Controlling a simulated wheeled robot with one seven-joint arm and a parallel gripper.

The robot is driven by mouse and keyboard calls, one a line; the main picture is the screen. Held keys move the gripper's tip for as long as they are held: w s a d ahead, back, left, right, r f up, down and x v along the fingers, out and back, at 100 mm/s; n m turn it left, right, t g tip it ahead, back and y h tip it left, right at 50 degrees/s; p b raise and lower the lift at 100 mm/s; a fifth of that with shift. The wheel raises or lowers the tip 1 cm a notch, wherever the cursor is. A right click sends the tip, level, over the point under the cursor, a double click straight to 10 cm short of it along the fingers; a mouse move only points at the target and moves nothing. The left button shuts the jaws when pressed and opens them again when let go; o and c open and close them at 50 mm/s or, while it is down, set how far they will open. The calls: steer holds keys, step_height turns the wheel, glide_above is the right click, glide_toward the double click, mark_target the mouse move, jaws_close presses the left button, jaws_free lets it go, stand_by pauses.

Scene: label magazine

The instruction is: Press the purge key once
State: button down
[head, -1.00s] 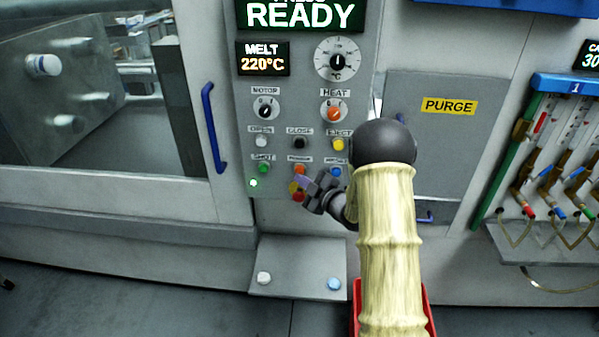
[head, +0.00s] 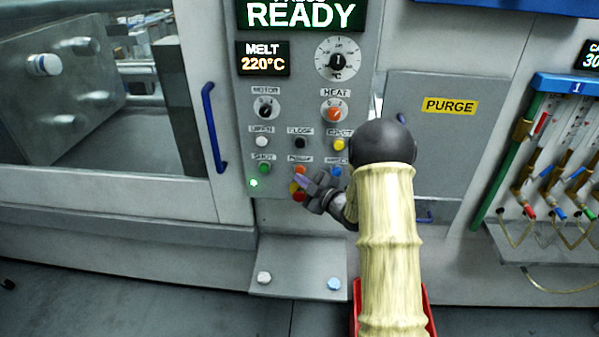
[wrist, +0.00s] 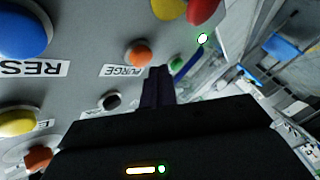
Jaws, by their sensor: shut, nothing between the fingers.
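The purge key is a small orange round button on the grey control panel (head: 277,225). It shows in the head view (head: 299,169) and in the wrist view (wrist: 138,54), beside its "PURGE" label. My gripper is shut and empty. Its purple-grey fingertips (head: 299,179) are just below the key in the head view, partly covering the yellow and red button under it. In the wrist view the fingertips (wrist: 158,70) are close beside the key, to its right. I cannot tell whether they touch it.
A green button (head: 264,168) lies left of the purge key and a blue one (head: 336,171) right of it. A black button (head: 299,143) is above. The display (head: 300,15) reads READY. A grey PURGE door (head: 440,150) stands to the right.

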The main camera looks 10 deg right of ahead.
steer(key=shift+w+d+r+b, duration=0.1)
steer(key=shift+w+d+b, duration=0.2)
steer(key=shift+w, duration=0.1)
steer(key=shift+w, duration=0.4)
stand_by(0.9)
steer(key=shift+s+a+b, duration=0.25)
steer(key=shift+s+b, duration=0.4)
steer(key=shift+s, duration=0.2)
steer(key=shift+s+a+b, duration=0.3)
steer(key=shift+s+b, duration=0.05)
steer(key=shift+s, duration=0.4)
steer(key=shift+s+a+b, duration=0.25)
steer(key=shift+s+b, duration=0.15)
steer(key=shift+s, duration=0.4)
steer(key=shift+s+a+b, duration=0.3)
steer(key=shift+s+b, duration=0.05)
steer(key=shift+s, duration=0.4)
steer(key=shift+s+d, duration=0.1)
steer(key=shift+d, duration=0.05)
